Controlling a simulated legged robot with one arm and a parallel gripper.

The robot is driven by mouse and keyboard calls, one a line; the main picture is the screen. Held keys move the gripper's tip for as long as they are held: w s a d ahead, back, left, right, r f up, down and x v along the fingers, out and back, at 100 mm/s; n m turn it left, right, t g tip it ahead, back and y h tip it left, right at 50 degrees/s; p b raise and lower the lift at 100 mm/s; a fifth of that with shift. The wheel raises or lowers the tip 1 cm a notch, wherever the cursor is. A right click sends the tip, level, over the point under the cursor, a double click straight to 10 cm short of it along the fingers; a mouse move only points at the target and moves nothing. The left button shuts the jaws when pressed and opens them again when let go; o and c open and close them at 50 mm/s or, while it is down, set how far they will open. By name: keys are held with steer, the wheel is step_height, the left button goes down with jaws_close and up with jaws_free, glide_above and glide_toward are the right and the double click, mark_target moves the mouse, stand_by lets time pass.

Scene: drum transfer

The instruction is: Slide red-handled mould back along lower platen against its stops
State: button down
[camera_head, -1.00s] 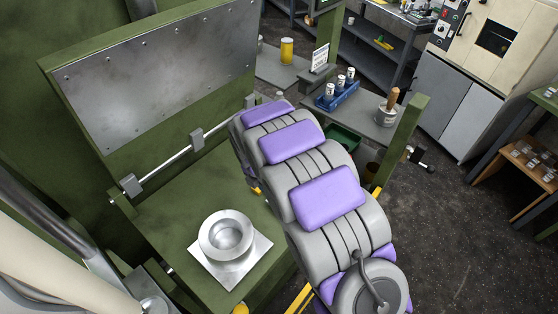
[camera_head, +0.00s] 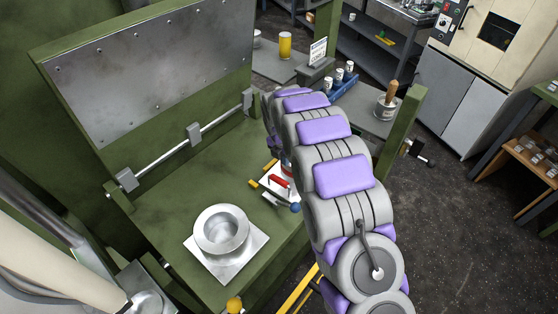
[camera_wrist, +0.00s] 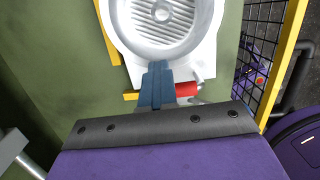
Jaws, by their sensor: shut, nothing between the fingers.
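The red-handled mould (camera_head: 265,190) is pale with a red handle (camera_head: 280,181). It sits on the right part of the green lower platen (camera_head: 165,195), partly hidden behind my arm. In the wrist view the mould (camera_wrist: 200,60) fills the top, with a round ribbed cavity. Its red handle (camera_wrist: 187,90) lies just right of my fingers. My gripper (camera_wrist: 158,68) is shut and empty, its blue fingertips overlapping the mould's near edge; I cannot tell if they touch it. Yellow strips (camera_wrist: 108,32) run along the mould's left side and near corner.
A second silver mould (camera_head: 220,232) with a round cavity stands on the platen's front left. A rod with grey brackets (camera_head: 194,133) runs along the platen's back, below an upright metal plate (camera_head: 150,70). A yellow-framed mesh guard (camera_wrist: 262,60) stands on the right.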

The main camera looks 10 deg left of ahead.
steer(key=shift+d, duration=0.15)
steer(key=shift+f, duration=0.2)
steer(key=shift+s+a, duration=0.1)
steer(key=shift+a, duration=0.15)
